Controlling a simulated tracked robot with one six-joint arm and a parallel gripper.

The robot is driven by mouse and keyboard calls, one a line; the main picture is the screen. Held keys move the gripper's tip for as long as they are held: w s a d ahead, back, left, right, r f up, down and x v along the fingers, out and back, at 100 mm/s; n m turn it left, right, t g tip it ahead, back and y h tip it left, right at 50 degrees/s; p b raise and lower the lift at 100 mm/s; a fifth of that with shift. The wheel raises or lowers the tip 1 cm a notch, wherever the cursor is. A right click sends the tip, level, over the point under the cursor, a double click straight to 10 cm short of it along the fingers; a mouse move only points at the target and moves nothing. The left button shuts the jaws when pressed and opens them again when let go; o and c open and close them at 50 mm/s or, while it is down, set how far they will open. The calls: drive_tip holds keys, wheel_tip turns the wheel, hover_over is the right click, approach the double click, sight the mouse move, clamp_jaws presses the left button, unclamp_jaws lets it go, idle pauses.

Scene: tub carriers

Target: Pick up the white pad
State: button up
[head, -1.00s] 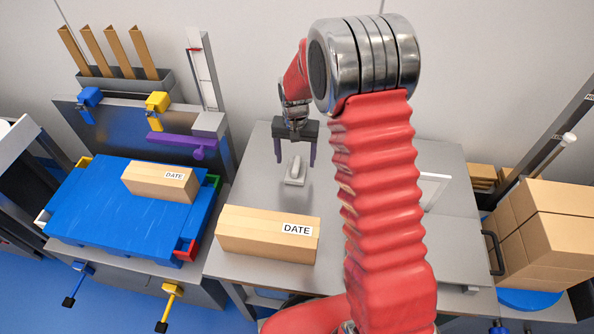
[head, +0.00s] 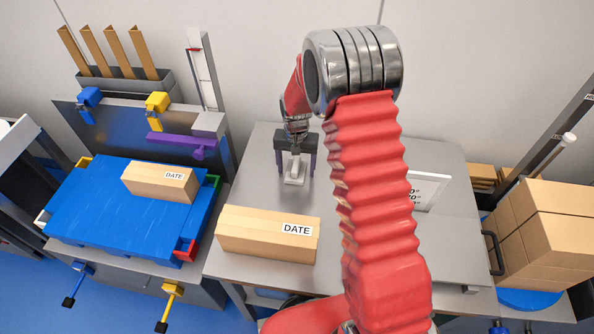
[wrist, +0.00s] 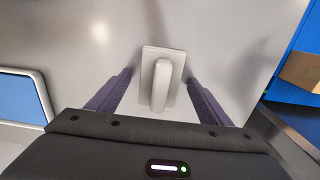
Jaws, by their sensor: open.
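The white pad (head: 294,177) lies flat on the grey metal table, with a raised rounded handle on top. In the wrist view the white pad (wrist: 161,77) sits between the fingers, slightly beyond their tips, with its handle pointing towards my gripper. My gripper (head: 295,172) is open, with its two dark purple fingers on either side of the pad's handle. In the wrist view my gripper (wrist: 160,73) shows clear gaps between each finger and the pad. I cannot tell exactly how high the fingertips are above the table.
A cardboard box labelled DATE (head: 267,236) lies on the table's front left. Another box (head: 160,183) is on the blue platform (head: 120,222) at left. A white sign (head: 430,190) is partly hidden by my arm. Stacked cartons (head: 545,235) stand at right.

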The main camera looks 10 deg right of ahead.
drive_tip(key=shift+c, duration=0.6)
drive_tip(key=c, duration=1)
